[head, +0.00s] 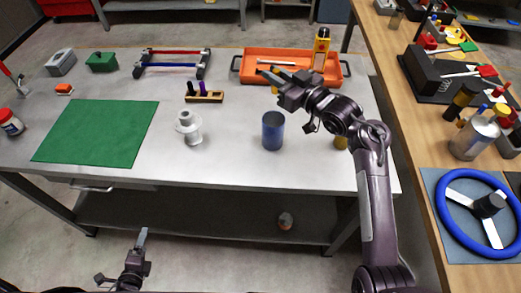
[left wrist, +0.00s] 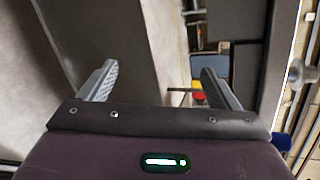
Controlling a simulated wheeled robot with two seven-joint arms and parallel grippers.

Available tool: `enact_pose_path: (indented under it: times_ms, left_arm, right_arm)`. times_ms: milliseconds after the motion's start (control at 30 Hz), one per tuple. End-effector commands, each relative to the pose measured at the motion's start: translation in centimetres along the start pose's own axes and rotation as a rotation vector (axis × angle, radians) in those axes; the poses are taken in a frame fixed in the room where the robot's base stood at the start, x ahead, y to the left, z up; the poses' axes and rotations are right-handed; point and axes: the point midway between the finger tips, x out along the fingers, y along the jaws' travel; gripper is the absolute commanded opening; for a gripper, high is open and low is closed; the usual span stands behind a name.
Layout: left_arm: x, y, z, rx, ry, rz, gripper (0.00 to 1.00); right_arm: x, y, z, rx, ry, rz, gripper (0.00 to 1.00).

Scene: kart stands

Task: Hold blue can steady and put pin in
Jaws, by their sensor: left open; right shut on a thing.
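The blue can (head: 272,131) stands upright on the grey table, near its front edge and right of centre. My right gripper (head: 270,76) is above and behind the can, shut on a small yellow-orange thing (head: 275,90) that looks like a pin. The fingers hide most of it. A wooden block (head: 212,98) left of the gripper holds a black pin and a purple pin (head: 203,88). My left gripper (head: 142,240) is low in front of the table, away from the can. In the left wrist view its two fingers (left wrist: 158,85) are apart with nothing between them.
A white stepped part (head: 189,128) stands left of the can. A green mat (head: 97,132) covers the table's left. An orange tray (head: 248,67) lies behind my right gripper. A yellow thing (head: 340,143) is partly hidden by my right arm. A wooden bench with a blue steering wheel (head: 447,210) is at right.

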Motion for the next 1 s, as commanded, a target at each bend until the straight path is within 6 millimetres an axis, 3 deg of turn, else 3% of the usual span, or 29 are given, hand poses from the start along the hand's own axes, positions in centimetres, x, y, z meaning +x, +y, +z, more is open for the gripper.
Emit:
enact_pose_path:
  times_ms: [33,100,233,367,500,733,900,1000]
  left_arm:
    - [0.1,-3.1,0.5,0.136,0.01,-0.101,0.84]
    - [0.0,-7.4,0.6,0.326,0.003,-0.242,0.84]
    - [-0.4,-15.1,-0.9,0.641,-0.055,-0.478,0.84]
    - [0.1,-22.2,-4.5,0.857,-0.152,-0.636,0.84]
    - [2.2,-28.4,-9.9,0.971,-0.213,-0.682,0.84]
    - [5.2,-35.5,-18.9,1.096,-0.169,-0.663,0.84]
    - [6.3,-38.4,-24.2,1.194,-0.094,-0.641,0.84]
    - [6.6,-39.3,-26.2,1.242,-0.063,-0.633,0.84]
  right_arm:
    - [0.0,0.0,0.0,0.0,0.0,0.0,0.0]
    - [0.0,0.0,0.0,0.0,0.0,0.0,0.0]
    - [0.0,0.0,0.0,0.0,0.0,0.0,0.0]
    - [0.0,0.0,0.0,0.0,0.0,0.0,0.0]
    - [0.0,0.0,0.0,0.0,0.0,0.0,0.0]
    - [0.0,0.0,0.0,0.0,0.0,0.0,0.0]
    - [0.0,0.0,0.0,0.0,0.001,0.0,0.0]
    - [0.0,0.0,0.0,0.0,0.001,0.0,0.0]
